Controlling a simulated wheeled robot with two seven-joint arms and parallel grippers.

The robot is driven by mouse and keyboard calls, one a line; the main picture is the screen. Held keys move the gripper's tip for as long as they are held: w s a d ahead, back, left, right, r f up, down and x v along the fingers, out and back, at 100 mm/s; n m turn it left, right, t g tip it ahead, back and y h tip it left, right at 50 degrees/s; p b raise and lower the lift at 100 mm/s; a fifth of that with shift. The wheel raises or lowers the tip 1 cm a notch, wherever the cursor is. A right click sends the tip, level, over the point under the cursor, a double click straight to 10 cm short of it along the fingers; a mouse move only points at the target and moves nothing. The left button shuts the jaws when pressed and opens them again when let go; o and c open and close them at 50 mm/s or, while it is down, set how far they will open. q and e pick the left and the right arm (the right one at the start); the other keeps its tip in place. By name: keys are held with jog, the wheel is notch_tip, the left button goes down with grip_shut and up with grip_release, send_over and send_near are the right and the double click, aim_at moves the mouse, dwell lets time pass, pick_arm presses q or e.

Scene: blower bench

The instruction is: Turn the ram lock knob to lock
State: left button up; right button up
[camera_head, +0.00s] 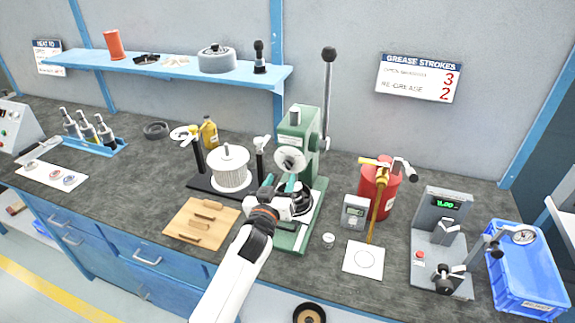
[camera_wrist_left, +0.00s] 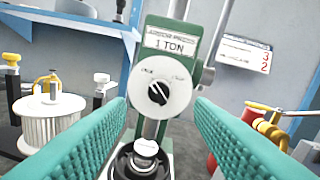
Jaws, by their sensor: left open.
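The ram lock knob (camera_wrist_left: 158,93) is a small black knob on a round white dial on the front of the green arbor press (camera_wrist_left: 172,63), which is marked 1 TON. Small labels sit at the dial's upper left and upper right, too blurred to read surely. The knob looks tilted; its exact setting is unclear. The dial also shows in the head view (camera_head: 290,160). My left gripper (camera_head: 281,182) is open in front of the press, just below the dial. In the left wrist view its teal fingers (camera_wrist_left: 160,112) stand apart either side of the dial, not touching the knob.
A black part (camera_wrist_left: 140,160) sits on the press base below. A white ribbed cylinder (camera_head: 229,170) on a black fixture stands left of the press. A red canister (camera_head: 376,185) and grey meter (camera_head: 354,211) stand right. The press's long lever (camera_head: 328,95) rises at the back.

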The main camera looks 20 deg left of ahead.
aim_at(287, 167)
pick_arm(q)
jog(key=w, duration=0.6)
jog(key=shift+w+a, duration=0.1)
jog(key=shift+w, duration=0.2)
pick_arm(e)
jog(key=shift+d+r, duration=0.4)
jog(key=shift+d, duration=0.05)
pick_arm(q)
jog(key=c, duration=1)
